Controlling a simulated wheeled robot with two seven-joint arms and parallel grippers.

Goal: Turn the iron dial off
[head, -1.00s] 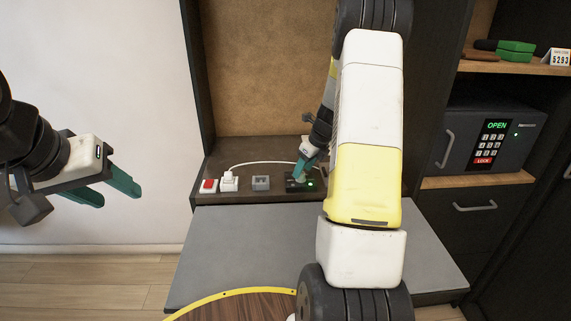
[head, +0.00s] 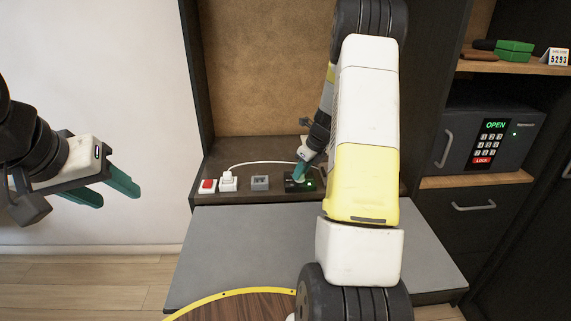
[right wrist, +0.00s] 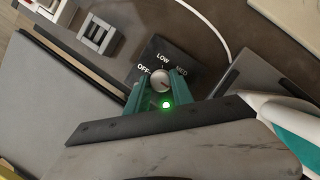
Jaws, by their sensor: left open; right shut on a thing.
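The iron dial (right wrist: 161,80) is a round silver knob on a black panel (right wrist: 148,59) marked OFF, LOW and MED. A green light (right wrist: 166,104) is lit beside the dial. My right gripper (right wrist: 158,84) is shut on the dial, with a teal finger on each side. I cannot tell for sure which mark the knob points to. In the head view the black panel (head: 309,187) sits on the back ledge, and my right gripper (head: 299,173) reaches down to it and hides the knob. My left gripper (head: 118,196) is open and empty, off to the left by the wall.
A red switch (head: 207,186), a white plug in its socket (head: 228,182) and a grey switch (head: 260,183) line the ledge left of the panel. A white cord (head: 262,163) runs behind. The grey tabletop (head: 240,245) is bare. A safe (head: 488,137) stands at right.

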